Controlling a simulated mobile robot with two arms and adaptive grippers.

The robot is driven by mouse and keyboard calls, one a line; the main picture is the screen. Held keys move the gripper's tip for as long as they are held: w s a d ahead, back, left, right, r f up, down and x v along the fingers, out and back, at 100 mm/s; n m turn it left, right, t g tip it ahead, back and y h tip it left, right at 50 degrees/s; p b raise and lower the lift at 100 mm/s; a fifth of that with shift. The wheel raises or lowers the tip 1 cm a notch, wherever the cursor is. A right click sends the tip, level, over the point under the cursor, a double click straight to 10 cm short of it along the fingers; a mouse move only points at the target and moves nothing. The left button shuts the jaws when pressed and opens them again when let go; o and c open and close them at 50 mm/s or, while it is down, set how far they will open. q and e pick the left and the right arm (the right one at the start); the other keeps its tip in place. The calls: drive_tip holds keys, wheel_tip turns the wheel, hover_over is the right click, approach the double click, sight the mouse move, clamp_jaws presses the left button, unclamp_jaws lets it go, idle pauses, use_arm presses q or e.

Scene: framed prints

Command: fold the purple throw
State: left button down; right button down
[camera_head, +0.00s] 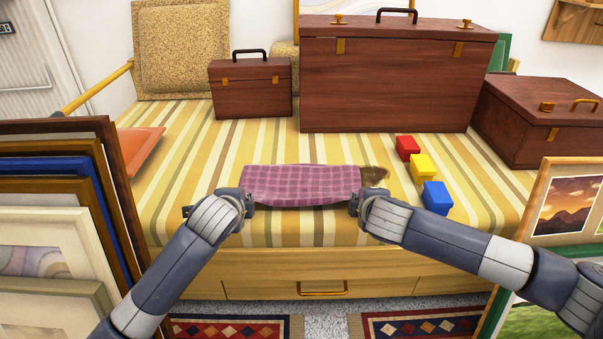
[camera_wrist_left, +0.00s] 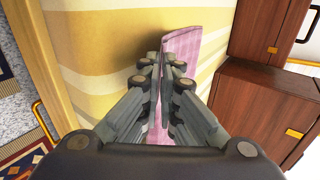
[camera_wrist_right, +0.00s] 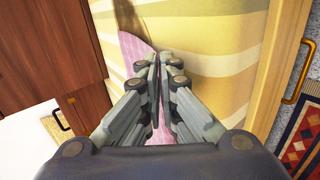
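The purple checked throw (camera_head: 300,184) lies as a narrow band across the front of the striped bed, between my two grippers. My left gripper (camera_head: 248,203) is at its left front corner. In the left wrist view its fingers (camera_wrist_left: 160,68) are nearly together, with the throw (camera_wrist_left: 184,46) between and beyond them. My right gripper (camera_head: 355,203) is at its right front corner. In the right wrist view its fingers (camera_wrist_right: 161,66) are close together, with the throw (camera_wrist_right: 133,47) at and beyond them. The fingertips hide the exact pinched edges.
Red (camera_head: 407,148), yellow (camera_head: 422,168) and blue (camera_head: 436,198) blocks lie right of the throw. Wooden cases (camera_head: 395,80) stand behind. Framed prints (camera_head: 45,240) lean at the left, and more frames (camera_head: 570,200) stand at the right. Striped bedding (camera_head: 270,148) behind the throw is clear.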

use_arm(q)
drive_tip(key=c, duration=1.5)
unclamp_jaws()
use_arm(e)
drive_tip(key=c, duration=1.5)
unclamp_jaws()
